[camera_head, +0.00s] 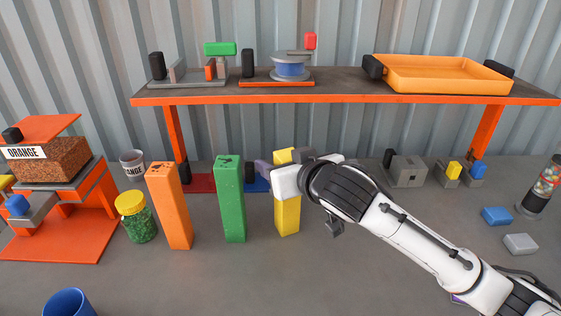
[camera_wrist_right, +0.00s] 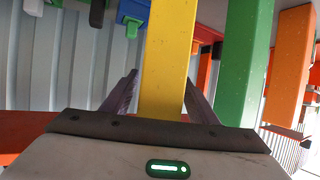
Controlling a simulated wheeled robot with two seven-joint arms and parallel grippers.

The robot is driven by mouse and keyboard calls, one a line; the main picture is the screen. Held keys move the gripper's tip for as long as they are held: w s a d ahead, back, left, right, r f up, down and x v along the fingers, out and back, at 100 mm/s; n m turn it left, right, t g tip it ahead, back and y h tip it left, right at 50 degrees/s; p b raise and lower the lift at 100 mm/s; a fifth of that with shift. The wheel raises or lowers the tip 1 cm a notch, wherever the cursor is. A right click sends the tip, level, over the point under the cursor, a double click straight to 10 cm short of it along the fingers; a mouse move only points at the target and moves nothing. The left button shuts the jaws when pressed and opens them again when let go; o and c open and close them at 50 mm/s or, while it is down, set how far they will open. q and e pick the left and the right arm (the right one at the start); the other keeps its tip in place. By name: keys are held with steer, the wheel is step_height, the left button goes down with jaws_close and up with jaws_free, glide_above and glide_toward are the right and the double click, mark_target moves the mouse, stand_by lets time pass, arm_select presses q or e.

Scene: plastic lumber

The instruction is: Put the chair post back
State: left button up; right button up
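The task's chair post is not labelled; three upright posts stand in a row on the table: orange (camera_head: 170,210), green (camera_head: 231,200) and yellow (camera_head: 287,217). My right gripper (camera_head: 275,168) is at the upper part of the yellow post, its arm coming from the right. In the right wrist view the yellow post (camera_wrist_right: 168,60) lies between the two fingers (camera_wrist_right: 160,92), very close to both. Whether they press on it is not clear. The gripper hides part of the yellow post in the head view. My left gripper is not in view.
An orange-framed shelf (camera_head: 345,96) spans the back with an orange tray (camera_head: 440,75) and a spool (camera_head: 291,66). A green-filled jar (camera_head: 138,222) stands left of the orange post. A blue cup (camera_head: 68,303) is at the front left. Blocks lie at right. The front middle is clear.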

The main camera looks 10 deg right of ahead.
steer(key=shift+r, duration=0.1)
steer(key=v, duration=1.2)
steer(key=shift+r, duration=0.2)
